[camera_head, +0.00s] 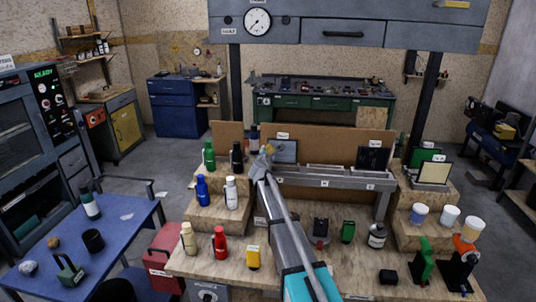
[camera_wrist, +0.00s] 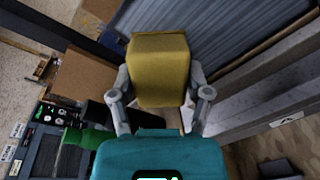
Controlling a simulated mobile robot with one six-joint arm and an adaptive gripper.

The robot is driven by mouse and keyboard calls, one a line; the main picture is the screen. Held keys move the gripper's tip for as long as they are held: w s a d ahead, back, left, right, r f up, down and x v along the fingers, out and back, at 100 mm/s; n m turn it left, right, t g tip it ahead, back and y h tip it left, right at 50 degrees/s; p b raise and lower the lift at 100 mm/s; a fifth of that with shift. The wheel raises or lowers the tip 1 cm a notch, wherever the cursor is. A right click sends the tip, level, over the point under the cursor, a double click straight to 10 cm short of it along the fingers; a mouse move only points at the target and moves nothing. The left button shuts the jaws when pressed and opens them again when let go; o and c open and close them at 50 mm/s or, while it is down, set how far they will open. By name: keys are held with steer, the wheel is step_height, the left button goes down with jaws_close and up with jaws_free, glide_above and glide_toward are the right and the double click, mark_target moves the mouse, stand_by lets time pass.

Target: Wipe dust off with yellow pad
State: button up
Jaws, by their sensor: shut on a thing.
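A yellow pad (camera_wrist: 158,68) is held between the two fingers of my gripper (camera_wrist: 160,98) in the wrist view. Its upper part sticks out beyond the fingertips. In the head view my gripper (camera_head: 263,160) is over the back of the wooden bench, by the left end of a grey rail, with a small bit of yellow at its tip. A dark grey panel (camera_head: 286,151) with a white label stands just right of it. A ribbed grey surface (camera_wrist: 235,45) lies beyond the pad in the wrist view; I cannot tell whether they touch. I cannot make out dust.
The grey rail (camera_head: 330,178) runs right from my gripper. Bottles stand on the left steps, including a green one (camera_head: 209,154) and a blue one (camera_head: 202,190). A black panel (camera_head: 372,160) and several cups (camera_head: 450,216) are at right. A yellow container (camera_head: 253,257) stands in front.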

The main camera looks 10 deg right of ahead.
mark_target(286, 149)
steer(key=shift+w+r, duration=0.1)
steer(key=shift+r+p, duration=0.9)
steer(key=shift+p, duration=0.15)
steer(key=shift+s+d, duration=0.25)
steer(key=shift+d, duration=0.7)
steer(key=shift+s+d, duration=0.25)
steer(key=shift+d, duration=0.7)
steer(key=shift+d, duration=0.1)
steer(key=shift+s+d, duration=0.35)
steer(key=shift+d, duration=0.55)
steer(key=shift+s+d, duration=0.35)
steer(key=shift+d, duration=0.55)
steer(key=shift+s, duration=0.1)
steer(key=shift+p+v, duration=0.4)
steer(key=shift+v, duration=2.55)
